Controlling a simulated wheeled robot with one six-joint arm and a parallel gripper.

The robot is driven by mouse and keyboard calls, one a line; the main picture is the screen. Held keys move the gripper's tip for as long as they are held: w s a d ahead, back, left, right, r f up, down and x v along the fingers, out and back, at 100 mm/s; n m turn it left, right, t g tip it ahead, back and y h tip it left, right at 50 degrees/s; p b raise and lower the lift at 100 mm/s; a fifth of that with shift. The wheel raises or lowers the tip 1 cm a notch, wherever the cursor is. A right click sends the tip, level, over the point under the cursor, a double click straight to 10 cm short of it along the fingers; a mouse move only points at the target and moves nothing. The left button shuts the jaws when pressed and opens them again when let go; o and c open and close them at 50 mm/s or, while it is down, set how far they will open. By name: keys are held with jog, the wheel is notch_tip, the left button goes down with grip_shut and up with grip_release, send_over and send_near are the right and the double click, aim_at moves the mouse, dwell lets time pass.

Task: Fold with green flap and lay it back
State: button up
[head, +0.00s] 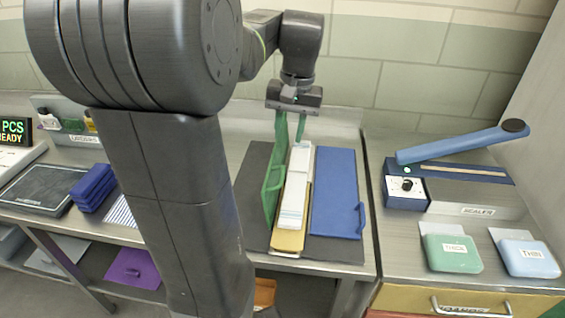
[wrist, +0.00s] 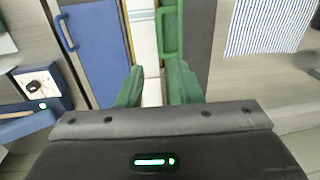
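The green flap (head: 272,187) stands steeply raised along the left side of a white folded stack (head: 296,185), its handle showing. The stack lies on a tan strip (head: 288,241). A blue flap (head: 335,190) with a handle lies flat to the right. My gripper (head: 290,142) is over the far end of the stack, its green fingers apart. In the wrist view, the green flap (wrist: 171,35) runs close beside the right finger, and the white stack (wrist: 143,40) shows in the gap. I cannot tell whether the finger touches the flap.
A dark mat (head: 253,165) lies under the flaps. A sealer (head: 455,185) with a raised blue arm stands on the right bench, near a green pouch (head: 452,254) and a light blue pouch (head: 529,259). Dark blue folded items (head: 94,187) sit at left.

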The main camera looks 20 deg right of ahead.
aim_at(282, 173)
jog(key=f, duration=0.7)
jog(key=a+f, duration=0.1)
jog(key=f, duration=0.3)
jog(key=shift+w, duration=0.35)
grip_shut()
